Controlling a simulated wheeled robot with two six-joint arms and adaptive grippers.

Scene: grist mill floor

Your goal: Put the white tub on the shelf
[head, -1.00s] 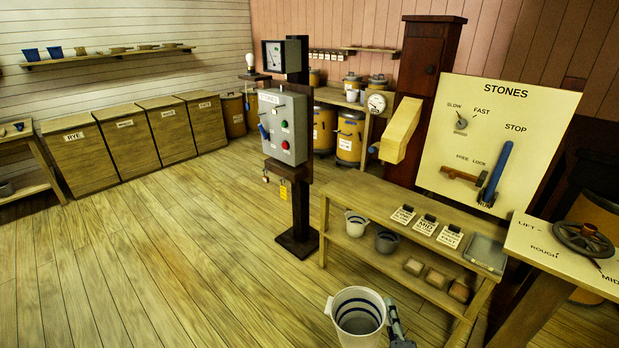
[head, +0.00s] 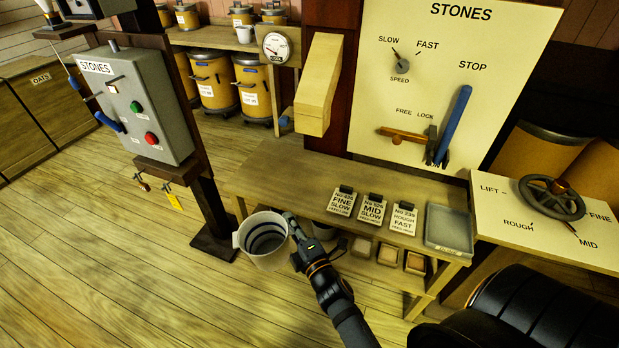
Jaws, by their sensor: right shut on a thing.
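A white tub (head: 254,256) with dark bands inside is held upright in the head view, left of centre, at the left front of a wooden bench. My right gripper (head: 291,226) is shut on the tub's right side at the rim. The tub hangs in front of the bench, over the floor in the picture; I cannot tell its exact distance from the bench. The bench's lower shelf (head: 385,276) shows to the right, partly hidden by my arm and the tub. My left gripper is not in view.
Several small boxes (head: 388,254) stand on the lower shelf, and a dark tub (head: 325,231) shows beside my gripper. The bench top (head: 268,168) holds cards and a grey tray (head: 449,225). A control post (head: 214,210) stands left of the tub.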

